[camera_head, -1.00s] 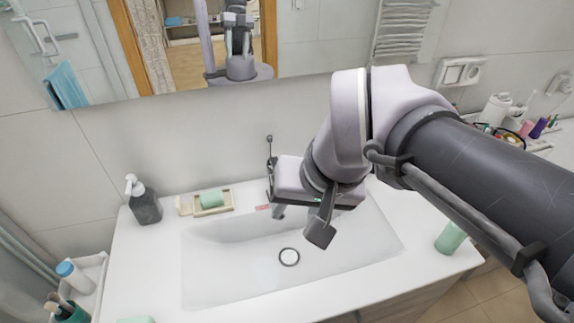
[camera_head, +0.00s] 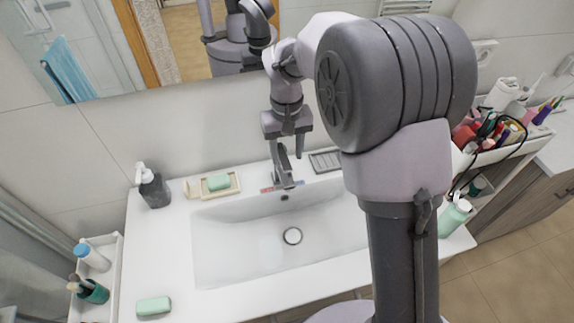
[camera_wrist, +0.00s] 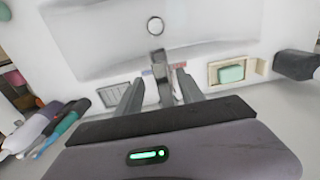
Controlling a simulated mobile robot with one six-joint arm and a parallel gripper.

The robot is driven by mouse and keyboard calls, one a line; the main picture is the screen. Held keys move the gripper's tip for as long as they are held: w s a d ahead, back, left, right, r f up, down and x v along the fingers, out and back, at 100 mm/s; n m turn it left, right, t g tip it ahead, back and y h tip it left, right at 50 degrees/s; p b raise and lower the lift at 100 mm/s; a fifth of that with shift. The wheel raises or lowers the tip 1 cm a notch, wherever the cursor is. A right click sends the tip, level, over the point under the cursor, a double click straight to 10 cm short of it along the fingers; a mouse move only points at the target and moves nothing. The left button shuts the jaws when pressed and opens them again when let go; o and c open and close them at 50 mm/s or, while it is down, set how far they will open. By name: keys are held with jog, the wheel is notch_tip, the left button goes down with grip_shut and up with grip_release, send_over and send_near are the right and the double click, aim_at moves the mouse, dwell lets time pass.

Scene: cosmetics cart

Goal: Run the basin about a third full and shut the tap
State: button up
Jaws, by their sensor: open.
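The white basin (camera_head: 240,255) appears empty, with its drain (camera_head: 292,236) bare; no water stream shows. It also fills the top of the wrist view (camera_wrist: 100,45). The grey tap (camera_head: 284,172) stands at the basin's back edge, with a red and blue mark at its base. My gripper (camera_head: 287,152) points down just above the tap. In the wrist view my open gripper (camera_wrist: 160,92) has a finger on either side of the tap (camera_wrist: 159,68), with nothing clamped. I cannot tell whether the fingers touch it. The tap's lever is partly hidden.
A soap dish (camera_head: 234,190) with green soap (camera_head: 218,182) and a dark pump bottle (camera_head: 154,188) stand left of the tap. A grey ribbed dish (camera_head: 326,161) is close on its right. Another green soap (camera_head: 153,306) lies front left. A mirror hangs behind.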

aim_at(287, 166)
notch_tip(287, 166, down, 4)
jog(key=shift+r+b, duration=0.1)
jog(key=shift+b, duration=0.2)
grip_shut()
dwell(1.3)
